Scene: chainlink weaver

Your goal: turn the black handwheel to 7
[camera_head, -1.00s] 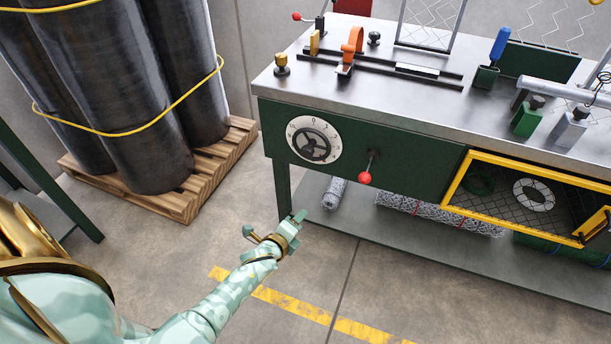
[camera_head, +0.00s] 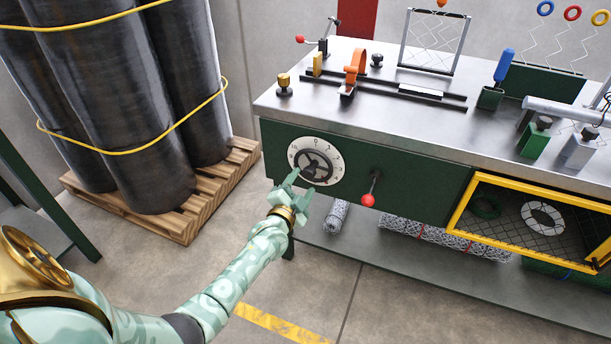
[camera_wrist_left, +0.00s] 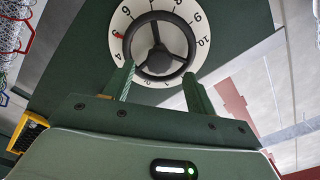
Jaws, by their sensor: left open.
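The black handwheel (camera_head: 314,163) is a dark three-spoked wheel on the green front panel of the bench. A white numbered dial (camera_head: 338,171) surrounds it. In the left wrist view the handwheel (camera_wrist_left: 160,48) is close ahead, with the dial numbers around it and a small red mark at the dial's left, near the 5. My left gripper (camera_head: 299,186) is open and empty, just in front of the dial's lower left edge. In the left wrist view its two fingers (camera_wrist_left: 159,74) stand apart below the wheel, with no clear contact. My right gripper is not in view.
A red-knobbed lever (camera_head: 368,199) sticks out of the panel right of the dial. A yellow-framed mesh guard (camera_head: 458,205) is farther right. The steel benchtop (camera_head: 400,125) holds several fixtures. Dark rolls (camera_head: 120,110) on a pallet (camera_head: 212,190) stand left.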

